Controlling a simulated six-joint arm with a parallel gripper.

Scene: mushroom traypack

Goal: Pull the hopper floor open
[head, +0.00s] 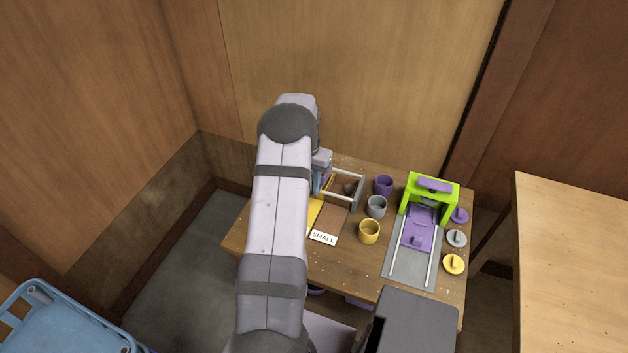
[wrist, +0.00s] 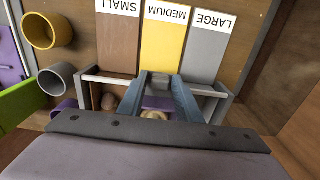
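A lime-green frame (head: 411,191) stands at the right of the table. A purple sliding plate (head: 425,217) runs out from under it toward the front, with a small purple knob (head: 416,241) at its front end. I take this plate for the hopper floor. My gripper (wrist: 160,82) is at the far left of it, over a grey-walled bin (wrist: 222,107). Its two fingers stand apart, with a grey patch between the tips. A pale mushroom (wrist: 153,115) and something purple show between the fingers. In the head view my arm hides most of the gripper.
Purple (head: 384,185), grey (head: 376,206) and yellow (head: 369,231) cups stand between bin and frame. Lids (head: 457,238) lie right of it. White rails (head: 433,262) flank the plate on a grey board (head: 408,272). Labelled lanes (wrist: 164,45) adjoin the bin.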

